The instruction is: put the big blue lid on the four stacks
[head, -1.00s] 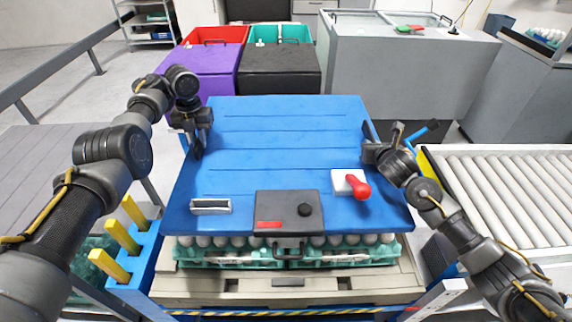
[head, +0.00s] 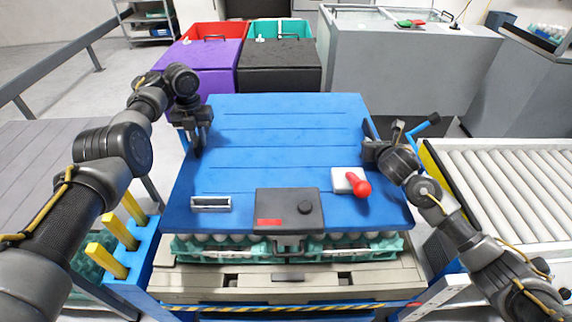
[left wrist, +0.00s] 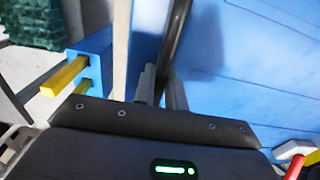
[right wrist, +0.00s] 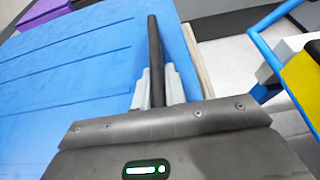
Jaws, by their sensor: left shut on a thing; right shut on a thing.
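The big blue lid (head: 270,150) lies roughly level over egg trays (head: 350,246), whose teal front edges and white eggs show in a narrow band under its front edge. My left gripper (head: 197,145) is shut on the lid's left edge; the lid fills the right of the left wrist view (left wrist: 250,75). My right gripper (head: 370,142) is shut on the lid's right edge, which also shows in the right wrist view (right wrist: 80,75). The lid hides most of the stacks, so I cannot tell whether it touches them all.
A pale pallet (head: 250,279) lies under the trays. A blue post with yellow pegs (head: 118,230) stands close at the left. A roller conveyor (head: 505,190) runs at the right. Purple (head: 200,80) and black (head: 279,75) lidded bins stand behind.

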